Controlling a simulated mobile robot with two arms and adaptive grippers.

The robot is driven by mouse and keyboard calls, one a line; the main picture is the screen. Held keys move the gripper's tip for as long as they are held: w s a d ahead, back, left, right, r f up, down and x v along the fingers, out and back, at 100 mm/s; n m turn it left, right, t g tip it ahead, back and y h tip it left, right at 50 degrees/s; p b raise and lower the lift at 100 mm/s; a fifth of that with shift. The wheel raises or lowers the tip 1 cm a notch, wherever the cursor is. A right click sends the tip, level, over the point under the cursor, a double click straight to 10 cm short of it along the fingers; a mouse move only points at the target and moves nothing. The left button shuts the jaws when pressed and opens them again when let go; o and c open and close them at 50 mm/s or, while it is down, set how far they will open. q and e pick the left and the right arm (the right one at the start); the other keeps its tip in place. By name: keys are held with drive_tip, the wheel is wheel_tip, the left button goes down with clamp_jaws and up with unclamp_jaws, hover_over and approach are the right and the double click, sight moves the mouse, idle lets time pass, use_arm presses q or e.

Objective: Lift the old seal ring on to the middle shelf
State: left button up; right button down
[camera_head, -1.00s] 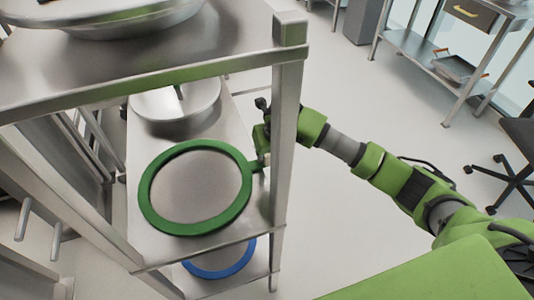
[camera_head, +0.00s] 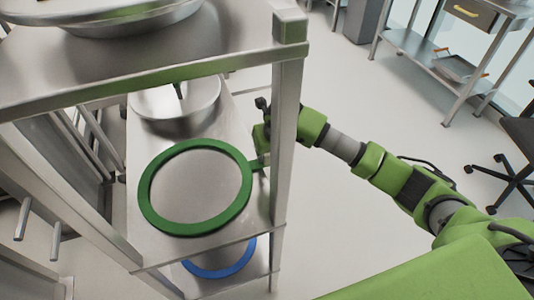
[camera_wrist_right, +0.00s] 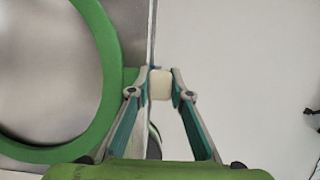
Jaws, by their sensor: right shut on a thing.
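A green seal ring (camera_head: 146,192) lies flat on the metal middle shelf (camera_head: 150,250), with a short tab on its right side. It also shows in the right wrist view (camera_wrist_right: 112,80). A blue ring (camera_head: 222,271) is partly visible on the shelf below. My right gripper (camera_head: 262,160) is at the shelf's right edge beside the tab, partly hidden by the rack post. In the right wrist view its fingers (camera_wrist_right: 160,84) close around a small pale block at the end of the tab. My left gripper is not in view.
The rack's upright post (camera_head: 287,130) stands close to my right gripper. A metal pan (camera_head: 176,108) sits behind the ring, and a large dish (camera_head: 120,22) is on the top shelf. Open floor (camera_head: 340,220) lies to the right.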

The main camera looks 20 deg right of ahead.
drive_tip(key=c, duration=1.8)
unclamp_jaws()
drive_tip(key=shift+o, duration=0.2)
drive_tip(key=v, duration=0.7)
drive_tip(key=shift+r, duration=0.25)
drive_tip(key=shift+s, duration=0.1)
